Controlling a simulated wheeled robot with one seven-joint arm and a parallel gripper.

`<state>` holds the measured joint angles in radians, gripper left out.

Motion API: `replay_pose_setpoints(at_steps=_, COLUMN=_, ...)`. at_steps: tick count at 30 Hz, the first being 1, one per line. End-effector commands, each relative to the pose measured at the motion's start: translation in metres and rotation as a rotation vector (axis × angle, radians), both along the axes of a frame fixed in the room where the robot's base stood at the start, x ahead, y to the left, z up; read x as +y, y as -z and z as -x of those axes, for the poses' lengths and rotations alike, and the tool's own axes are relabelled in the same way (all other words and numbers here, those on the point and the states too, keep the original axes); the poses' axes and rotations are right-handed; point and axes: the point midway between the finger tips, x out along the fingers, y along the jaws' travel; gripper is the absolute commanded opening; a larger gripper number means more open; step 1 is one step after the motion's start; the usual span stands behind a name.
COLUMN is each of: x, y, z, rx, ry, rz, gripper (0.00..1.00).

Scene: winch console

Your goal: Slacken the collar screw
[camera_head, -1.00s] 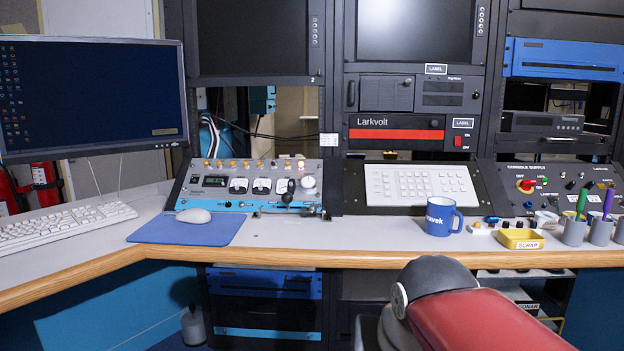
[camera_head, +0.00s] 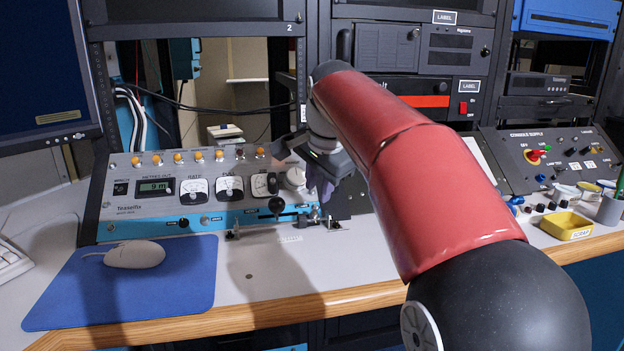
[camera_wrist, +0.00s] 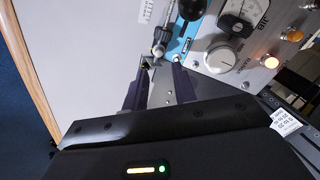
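The winch panel (camera_head: 212,192) is a sloped grey and blue console with dials, lamps and a black-knobbed lever (camera_head: 277,205). Small metal fittings (camera_head: 330,223) stand at its front right edge. In the wrist view, a metal rod with a collar-like fitting (camera_wrist: 160,42) runs along the panel's edge; its small dark end lies just beyond my fingertips. I cannot clearly make out the screw. My gripper (camera_wrist: 160,70) is open, with a gap between its two dark fingers and nothing held. In the head view my gripper (camera_head: 321,188) points down over the panel's right end.
A mouse (camera_head: 135,254) lies on a blue mat (camera_head: 190,290) at left. A yellow scrap tray (camera_head: 567,226) and small knobs lie at right.

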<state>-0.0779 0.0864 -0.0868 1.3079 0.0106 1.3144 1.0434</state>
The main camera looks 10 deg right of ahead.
Motion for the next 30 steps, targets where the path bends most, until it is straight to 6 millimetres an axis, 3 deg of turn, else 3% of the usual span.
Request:
replay_pose_setpoints(at_steps=18, x=0.000, y=0.054, z=-0.023, rx=0.001, ry=-0.003, rz=0.001, gripper=0.27)
replay_pose_setpoints(at_steps=30, x=0.000, y=0.062, z=-0.028, rx=-0.001, ry=-0.004, rz=0.001, gripper=0.27)
